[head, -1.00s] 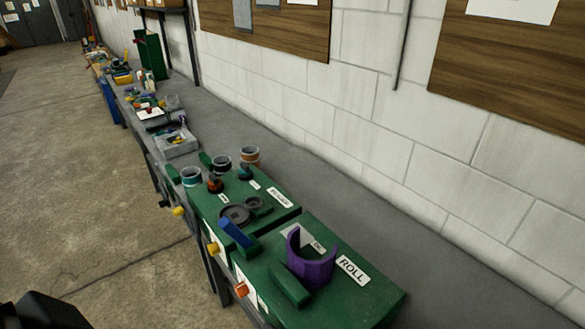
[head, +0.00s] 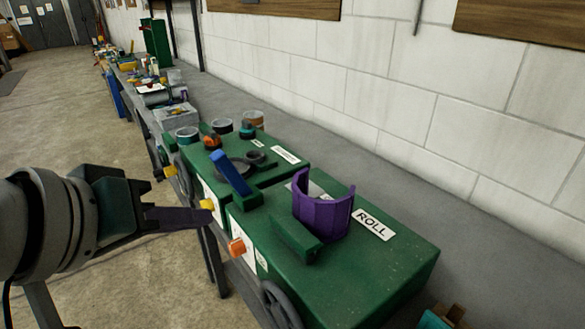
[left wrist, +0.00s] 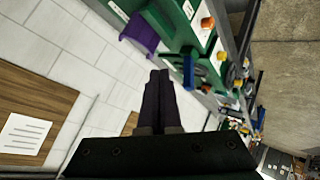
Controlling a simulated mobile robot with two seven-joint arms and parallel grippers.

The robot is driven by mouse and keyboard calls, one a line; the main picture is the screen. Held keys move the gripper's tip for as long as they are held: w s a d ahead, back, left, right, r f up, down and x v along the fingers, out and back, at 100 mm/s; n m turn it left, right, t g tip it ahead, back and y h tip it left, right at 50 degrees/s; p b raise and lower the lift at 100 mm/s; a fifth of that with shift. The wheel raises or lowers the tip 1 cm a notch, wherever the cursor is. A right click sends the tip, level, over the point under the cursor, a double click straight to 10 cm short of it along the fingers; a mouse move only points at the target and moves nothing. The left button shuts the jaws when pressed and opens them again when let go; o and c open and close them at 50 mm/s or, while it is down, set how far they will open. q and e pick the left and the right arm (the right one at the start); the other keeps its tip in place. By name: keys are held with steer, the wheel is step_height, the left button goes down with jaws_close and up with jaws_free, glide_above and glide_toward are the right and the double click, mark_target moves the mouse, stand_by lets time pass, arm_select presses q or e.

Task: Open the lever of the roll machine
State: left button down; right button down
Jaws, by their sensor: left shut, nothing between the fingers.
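The roll machine (head: 375,265) is a green box with a white ROLL label (head: 374,224) at the right front of the bench row. A purple curved piece (head: 322,212) stands upright on its top, with a green bar (head: 297,240) beside it. An orange knob (head: 237,248) is on its front side. The purple piece also shows in the left wrist view (left wrist: 140,34). My left gripper (head: 203,217) is shut and empty, left of the machine's front, near a yellow knob (head: 207,204); I cannot tell whether it touches. Its fingers also show in the left wrist view (left wrist: 159,76).
A second green machine (head: 275,172) with a blue lever (head: 230,172) adjoins behind. A dark handwheel (head: 281,303) is on the roll machine's front. The grey bench (head: 480,225) runs along a white block wall. Open floor (head: 100,130) lies left.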

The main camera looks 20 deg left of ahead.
mark_target(234, 177)
arm_select(q)
steer(key=w+a+f+n+t+y+b, duration=0.3)
steer(key=a+f+n+t+b, duration=0.2)
steer(key=b, duration=1)
steer(key=w+a+f+n+t+y+b, duration=0.4)
steer(key=a+f+n+b, duration=0.5)
steer(key=b, duration=0.7)
steer(key=f+n+t, duration=0.1)
steer(key=n, duration=0.2)
steer(key=shift+w+a+f+n+b, duration=0.15)
steer(key=shift+a+f+n+b, duration=0.15)
steer(key=shift+f+n, duration=0.1)
steer(key=w+r, duration=0.4)
steer(key=w, duration=0.8)
steer(key=shift+w+a+r, duration=0.15)
steer(key=shift+a+r, duration=0.1)
steer(key=shift+a, duration=0.2)
